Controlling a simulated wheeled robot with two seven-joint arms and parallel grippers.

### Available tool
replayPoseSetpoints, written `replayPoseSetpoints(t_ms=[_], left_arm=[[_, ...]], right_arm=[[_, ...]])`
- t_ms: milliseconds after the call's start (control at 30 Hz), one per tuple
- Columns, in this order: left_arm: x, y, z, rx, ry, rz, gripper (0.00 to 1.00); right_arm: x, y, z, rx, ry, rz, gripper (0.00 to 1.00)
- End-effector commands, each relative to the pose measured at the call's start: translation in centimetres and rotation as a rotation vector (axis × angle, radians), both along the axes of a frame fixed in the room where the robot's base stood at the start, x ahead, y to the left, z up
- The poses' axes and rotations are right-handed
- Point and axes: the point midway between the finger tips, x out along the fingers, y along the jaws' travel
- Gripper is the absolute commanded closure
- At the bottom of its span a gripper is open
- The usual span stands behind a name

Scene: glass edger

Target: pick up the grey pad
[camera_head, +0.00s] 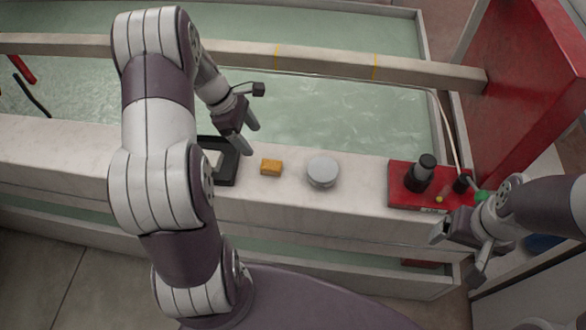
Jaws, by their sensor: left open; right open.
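A round grey pad (323,171) lies on the pale stone ledge (360,186), between a small orange block and a red tray. My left gripper (250,136) is open and empty. It hangs above and to the left of the pad, near a black tray, with its fingers pointing down to the right. My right gripper (458,254) is open and empty at the right, in front of the red tray and well apart from the pad.
The orange block (271,167) sits left of the pad. The black tray (230,174) is partly hidden by my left arm. The red tray (399,196) holds a black cylinder (420,174). Behind the ledge is a water-filled basin (350,115) crossed by a beam (330,63). A red panel (520,70) stands at right.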

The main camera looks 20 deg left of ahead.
Motion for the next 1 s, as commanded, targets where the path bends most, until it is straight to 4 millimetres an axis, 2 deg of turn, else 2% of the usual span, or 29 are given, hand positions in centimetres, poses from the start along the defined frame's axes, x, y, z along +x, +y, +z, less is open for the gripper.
replayPoseSetpoints(t_ms=[200,300,467,700,900,933,1000], left_arm=[[0.4,-1.9,-4.6,0.000,0.006,0.002,0.28],[0.5,-2.4,-6.0,0.001,0.005,0.003,0.28],[0.7,-3.0,-7.2,0.001,0.003,0.001,0.28],[1.2,-4.7,-11.1,0.001,0.004,0.001,0.28],[1.3,-4.8,-11.3,0.004,0.002,0.001,0.28],[1.3,-4.8,-11.3,0.004,0.002,0.001,0.31],[1.3,-4.8,-11.2,0.004,0.002,0.001,0.54]], right_arm=[[0.0,0.0,-0.9,0.000,0.000,0.000,0.12],[0.0,0.0,-1.1,0.000,0.000,0.000,0.12],[0.0,0.0,-1.3,0.000,0.000,0.000,0.12],[0.0,0.0,-2.0,0.000,0.000,0.000,0.12],[0.0,0.0,-1.9,0.000,0.000,0.000,0.12],[0.0,0.0,-1.9,0.000,0.000,0.000,0.12],[0.0,0.0,-1.9,0.000,0.000,0.000,0.12]])
